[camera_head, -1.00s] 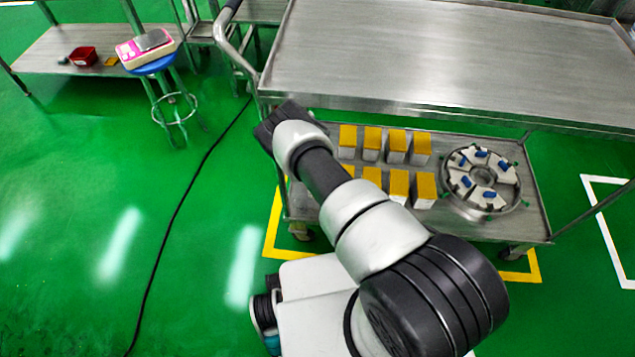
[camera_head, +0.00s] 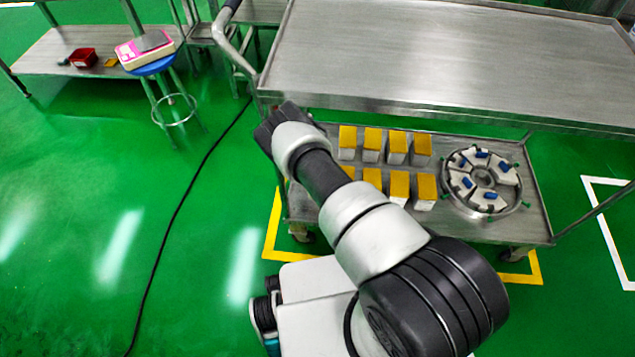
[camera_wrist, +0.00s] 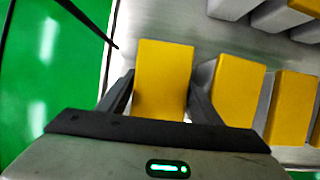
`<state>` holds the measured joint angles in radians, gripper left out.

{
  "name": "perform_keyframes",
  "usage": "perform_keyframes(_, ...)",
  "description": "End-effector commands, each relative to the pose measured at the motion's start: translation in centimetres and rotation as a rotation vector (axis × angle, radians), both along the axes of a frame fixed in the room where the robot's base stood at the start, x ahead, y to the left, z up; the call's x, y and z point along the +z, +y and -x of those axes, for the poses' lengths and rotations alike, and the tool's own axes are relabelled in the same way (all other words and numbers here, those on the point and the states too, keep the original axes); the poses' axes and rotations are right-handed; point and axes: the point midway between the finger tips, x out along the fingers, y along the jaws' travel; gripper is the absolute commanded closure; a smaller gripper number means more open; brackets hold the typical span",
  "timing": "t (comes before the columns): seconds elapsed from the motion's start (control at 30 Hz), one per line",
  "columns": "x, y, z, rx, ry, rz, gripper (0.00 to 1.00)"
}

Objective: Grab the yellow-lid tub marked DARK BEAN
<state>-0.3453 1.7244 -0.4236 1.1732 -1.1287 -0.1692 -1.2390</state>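White tubs with yellow lids stand in two rows on the cart's lower shelf; the far row (camera_head: 372,145) and near row (camera_head: 399,187) show in the head view. No DARK BEAN lettering is readable. In the wrist view, my gripper (camera_wrist: 162,82) has one finger on each side of the tub at the row's left end (camera_wrist: 163,66). The fingertips look close against its sides, but contact is not clear. The near part of this tub is hidden behind my gripper.
More tubs stand close to the right (camera_wrist: 235,88). A round metal tray (camera_head: 484,205) with white and blue pieces lies right of the rows. The cart's bare upper shelf (camera_head: 450,55) overhangs the back. Green floor (camera_head: 90,220) is open at the left.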

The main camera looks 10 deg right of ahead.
Motion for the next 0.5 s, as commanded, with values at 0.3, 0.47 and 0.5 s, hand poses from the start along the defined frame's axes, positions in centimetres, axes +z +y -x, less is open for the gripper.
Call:
perform_keyframes(0.3, 0.08, 0.01, -0.09, 0.000, -0.001, 0.000, 0.83)
perform_keyframes(0.47, 0.14, 0.01, -0.09, 0.000, -0.001, 0.000, 0.83)
perform_keyframes(0.5, 0.23, 0.01, -0.08, 0.000, -0.001, -0.001, 0.83)
